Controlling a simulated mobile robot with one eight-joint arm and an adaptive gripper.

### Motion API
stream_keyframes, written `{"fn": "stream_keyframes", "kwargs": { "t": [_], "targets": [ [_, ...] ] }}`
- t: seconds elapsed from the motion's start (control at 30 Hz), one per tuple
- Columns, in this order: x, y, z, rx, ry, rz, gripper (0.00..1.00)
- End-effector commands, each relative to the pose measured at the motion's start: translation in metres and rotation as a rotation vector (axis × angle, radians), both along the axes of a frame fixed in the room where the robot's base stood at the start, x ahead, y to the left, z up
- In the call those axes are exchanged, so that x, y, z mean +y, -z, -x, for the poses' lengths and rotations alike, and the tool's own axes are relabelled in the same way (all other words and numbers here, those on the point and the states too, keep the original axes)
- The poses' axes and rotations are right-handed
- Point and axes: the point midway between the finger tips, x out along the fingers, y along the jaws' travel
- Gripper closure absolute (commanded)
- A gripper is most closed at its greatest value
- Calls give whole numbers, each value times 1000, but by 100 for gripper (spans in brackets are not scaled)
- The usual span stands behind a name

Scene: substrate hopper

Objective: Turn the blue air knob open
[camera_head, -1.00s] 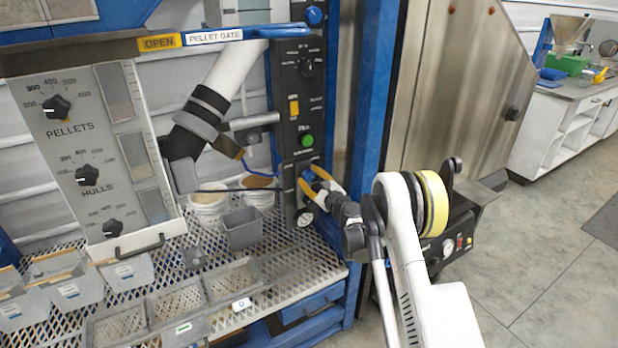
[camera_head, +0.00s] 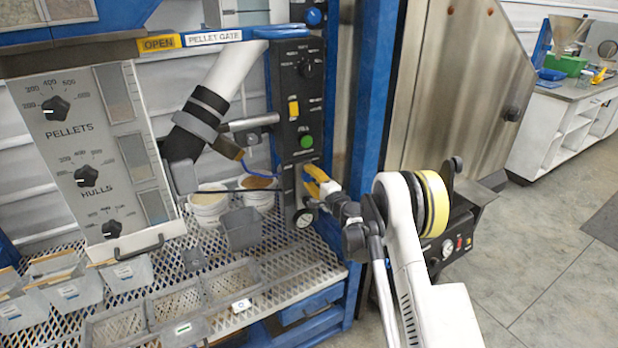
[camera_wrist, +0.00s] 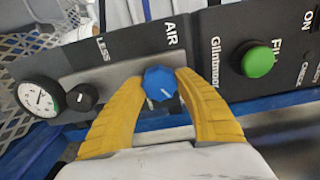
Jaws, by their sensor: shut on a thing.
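The blue air knob (camera_wrist: 160,83) sits under the AIR label on the black control panel (camera_wrist: 120,58), with a white pointer line on its face. My gripper (camera_wrist: 163,82) has its two yellow fingers closed on either side of the knob, touching it. In the head view my gripper (camera_head: 312,178) is at the lower part of the panel (camera_head: 305,130), and its fingers hide the knob there.
A green FILL button (camera_wrist: 258,61) is right of the knob in the wrist view. A small black knob (camera_wrist: 82,97) and a round gauge (camera_wrist: 40,98) are to its left. A blue frame post (camera_head: 368,110) stands close right of the panel in the head view.

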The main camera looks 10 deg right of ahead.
Motion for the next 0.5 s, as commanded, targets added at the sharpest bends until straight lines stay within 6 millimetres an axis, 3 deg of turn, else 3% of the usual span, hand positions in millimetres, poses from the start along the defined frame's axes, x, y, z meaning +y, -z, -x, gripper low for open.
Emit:
{"fn": "stream_keyframes", "kwargs": {
  "t": [0.5],
  "targets": [
    [0,-1,-1,-68,1,208,91]
  ]
}}
